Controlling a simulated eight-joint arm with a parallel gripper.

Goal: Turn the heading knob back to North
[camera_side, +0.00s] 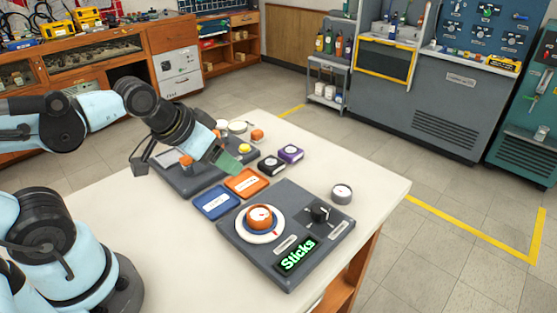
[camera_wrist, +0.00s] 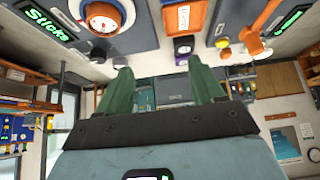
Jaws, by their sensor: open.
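An orange knob (camera_side: 260,215) with a white face sits on a round white dial on the near grey panel (camera_side: 240,244); I cannot read its heading. It also shows at the top left of the wrist view (camera_wrist: 103,14). A black knob (camera_side: 320,213) stands to its right on the same panel, and shows in the wrist view (camera_wrist: 97,53). A lit green display (camera_side: 296,255) reading "Sticks" is at that panel's front. My gripper (camera_side: 229,163), with green fingers, is above the table behind the orange knob, apart from it. In the wrist view my gripper (camera_wrist: 160,67) is open and empty.
A blue tile (camera_side: 215,202) and an orange tile (camera_side: 245,182) lie behind the near panel. Black (camera_side: 271,165) and purple (camera_side: 290,154) blocks and a grey round piece (camera_side: 341,193) stand nearby. A second grey panel (camera_side: 165,173) is under my wrist. The table's left front is clear.

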